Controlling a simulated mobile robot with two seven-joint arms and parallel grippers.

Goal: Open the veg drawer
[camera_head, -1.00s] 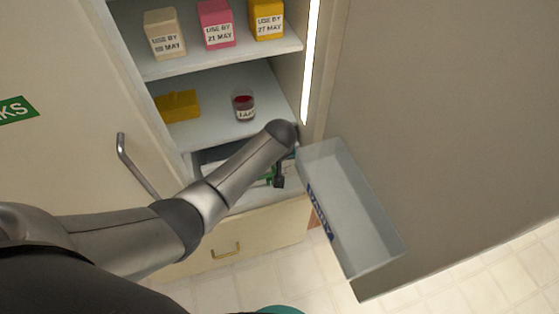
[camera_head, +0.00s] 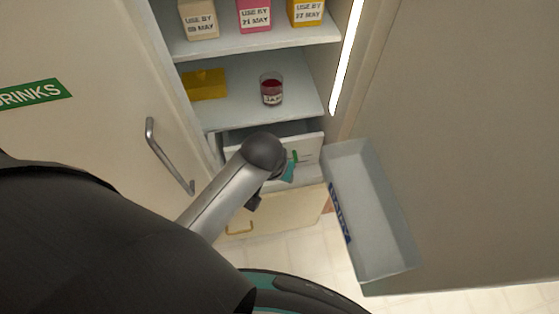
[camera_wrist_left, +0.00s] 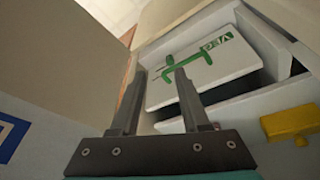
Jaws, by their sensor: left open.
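The veg drawer is a white-fronted drawer (camera_head: 312,150) low in the fridge in the head view, partly hidden by my left arm. It stands partly out, with a dark gap behind its front. In the left wrist view its front (camera_wrist_left: 215,80) bears a green VEG label (camera_wrist_left: 217,41) and a green handle (camera_wrist_left: 187,58). My left gripper (camera_wrist_left: 160,72) is open and empty, its two fingertips close to the handle. Whether they touch it I cannot tell. In the head view the gripper is mostly hidden behind my forearm. My right gripper is not in view.
An open door with a grey door bin (camera_head: 375,215) is at the right. A jam jar (camera_head: 271,90) and yellow block (camera_head: 205,84) sit on the shelf above; several cartons (camera_head: 254,16) stand higher. A cream drawer (camera_head: 285,215) is below. The drinks door (camera_head: 80,125) is at left.

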